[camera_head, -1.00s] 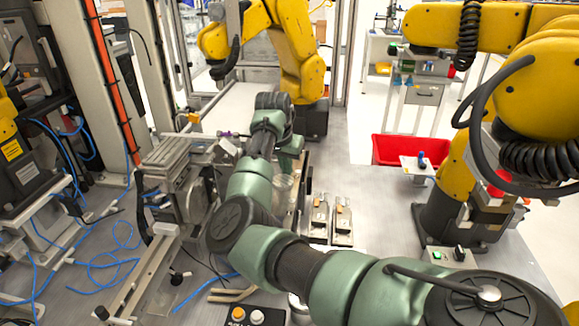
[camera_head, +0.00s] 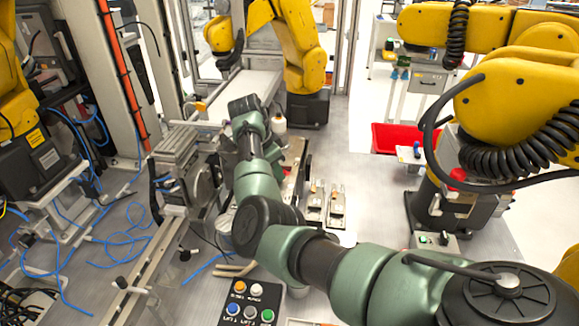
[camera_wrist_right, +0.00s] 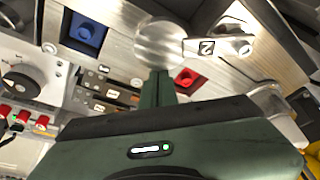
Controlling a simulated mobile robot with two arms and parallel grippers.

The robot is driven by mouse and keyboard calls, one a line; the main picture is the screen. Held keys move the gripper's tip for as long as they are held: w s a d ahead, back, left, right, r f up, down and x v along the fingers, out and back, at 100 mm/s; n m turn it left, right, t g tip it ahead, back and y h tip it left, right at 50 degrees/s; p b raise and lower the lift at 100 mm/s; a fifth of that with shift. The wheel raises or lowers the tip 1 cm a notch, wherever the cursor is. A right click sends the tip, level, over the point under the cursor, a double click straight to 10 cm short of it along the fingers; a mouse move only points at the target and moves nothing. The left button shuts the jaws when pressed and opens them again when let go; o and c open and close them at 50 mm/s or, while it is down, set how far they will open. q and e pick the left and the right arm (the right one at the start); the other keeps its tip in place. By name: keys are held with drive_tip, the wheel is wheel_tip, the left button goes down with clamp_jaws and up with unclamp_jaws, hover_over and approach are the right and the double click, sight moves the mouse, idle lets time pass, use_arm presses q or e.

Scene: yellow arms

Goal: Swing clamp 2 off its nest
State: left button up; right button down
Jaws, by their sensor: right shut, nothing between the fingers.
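Clamp 2 (camera_wrist_right: 207,47) shows in the right wrist view as a silver arm with a "2" label and a round silver disc at its left end. My right gripper (camera_wrist_right: 161,77) is shut and empty, its green fingers together just below the disc. Whether the fingertips touch the disc or the clamp I cannot tell. A red square nest (camera_wrist_right: 187,79) lies below the clamp arm, to the right of the fingers. In the head view my right arm hides the clamp and the fingertips. My left gripper is out of view.
A black dial (camera_wrist_right: 22,82) and red buttons sit left in the wrist view.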

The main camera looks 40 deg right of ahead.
drive_tip(key=shift+a+r+m, duration=0.1)
drive_tip(key=shift+a+m, duration=0.4)
drive_tip(key=shift+a, duration=0.4)
drive_tip(key=shift+a+p, duration=0.4)
drive_tip(key=shift+a, duration=0.35)
drive_tip(key=shift+w+a, duration=0.25)
drive_tip(key=shift+a, duration=0.4)
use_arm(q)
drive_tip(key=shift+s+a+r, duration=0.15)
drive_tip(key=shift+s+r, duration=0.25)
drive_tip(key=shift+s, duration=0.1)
use_arm(e)
drive_tip(key=shift+w+a, duration=0.25)
drive_tip(key=shift+a, duration=0.25)
drive_tip(key=shift+w+a, duration=0.25)
drive_tip(key=shift+a, duration=0.45)
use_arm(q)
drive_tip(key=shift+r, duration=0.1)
